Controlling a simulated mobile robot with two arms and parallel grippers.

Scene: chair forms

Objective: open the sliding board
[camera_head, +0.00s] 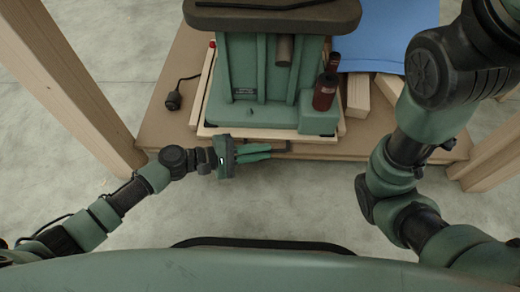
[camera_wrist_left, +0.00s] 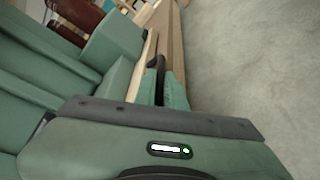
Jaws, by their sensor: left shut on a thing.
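The sliding board (camera_head: 322,138) is a pale wooden board whose front edge shows beneath a green machine (camera_head: 265,85) on the bench. A dark handle (camera_head: 285,148) is at its front. My left gripper (camera_head: 270,151) reaches in from the left and is shut on this handle. In the left wrist view the black handle (camera_wrist_left: 159,78) runs between the green fingers (camera_wrist_left: 172,92), beside the board's pale edge (camera_wrist_left: 150,48). The fingers partly hide the handle. My right arm is on the right, but its gripper is out of view.
The brown workbench (camera_head: 165,125) has wooden posts (camera_head: 75,85) at its sides. A dark red bottle (camera_head: 325,92), wood blocks (camera_head: 358,95) and a blue sheet (camera_head: 385,30) are at the back right. A black corded item (camera_head: 173,100) lies left. The concrete floor in front is clear.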

